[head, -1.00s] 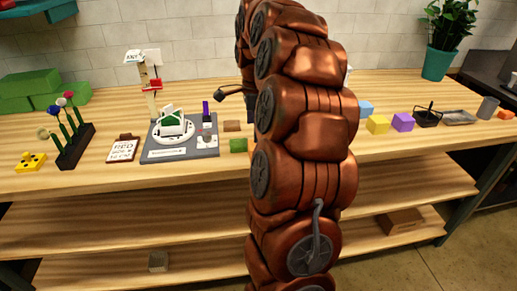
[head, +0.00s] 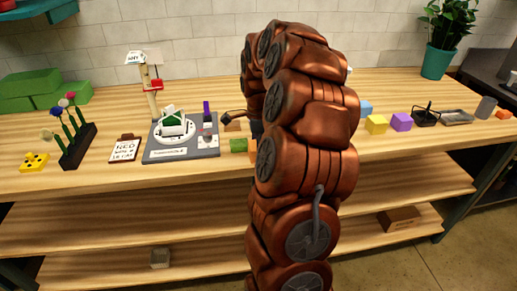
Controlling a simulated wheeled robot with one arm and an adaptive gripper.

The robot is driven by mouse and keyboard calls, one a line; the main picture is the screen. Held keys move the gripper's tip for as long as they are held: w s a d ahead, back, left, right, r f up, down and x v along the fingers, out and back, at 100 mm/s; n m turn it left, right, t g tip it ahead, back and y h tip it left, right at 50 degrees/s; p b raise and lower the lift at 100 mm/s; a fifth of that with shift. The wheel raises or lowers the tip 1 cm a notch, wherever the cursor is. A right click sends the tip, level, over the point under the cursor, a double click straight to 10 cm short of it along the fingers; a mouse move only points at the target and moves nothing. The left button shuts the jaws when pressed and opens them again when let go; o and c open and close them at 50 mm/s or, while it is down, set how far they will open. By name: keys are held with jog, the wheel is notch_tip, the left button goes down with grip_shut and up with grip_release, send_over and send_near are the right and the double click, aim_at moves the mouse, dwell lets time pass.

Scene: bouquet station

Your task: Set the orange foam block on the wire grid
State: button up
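A small orange block (head: 503,115) lies at the far right of the table; I cannot tell whether it is the foam block. A brown block (head: 232,126) sits right of the grey board, and a small orange-brown patch shows beside my arm, partly hidden. I cannot make out a wire grid; part of the table is hidden behind my arm. Only a dark part of my gripper (head: 232,117) shows at the arm's left edge, above or near the brown block. Its fingers and anything in them are hidden.
A green block (head: 238,145) is close by. Yellow (head: 377,124) and purple (head: 401,121) blocks, a black holder (head: 426,117) and a grey tray (head: 456,117) stand to the right. The front edge is mostly clear.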

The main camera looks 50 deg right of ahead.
jog(key=shift+f, duration=0.2)
jog(key=c, duration=0.9)
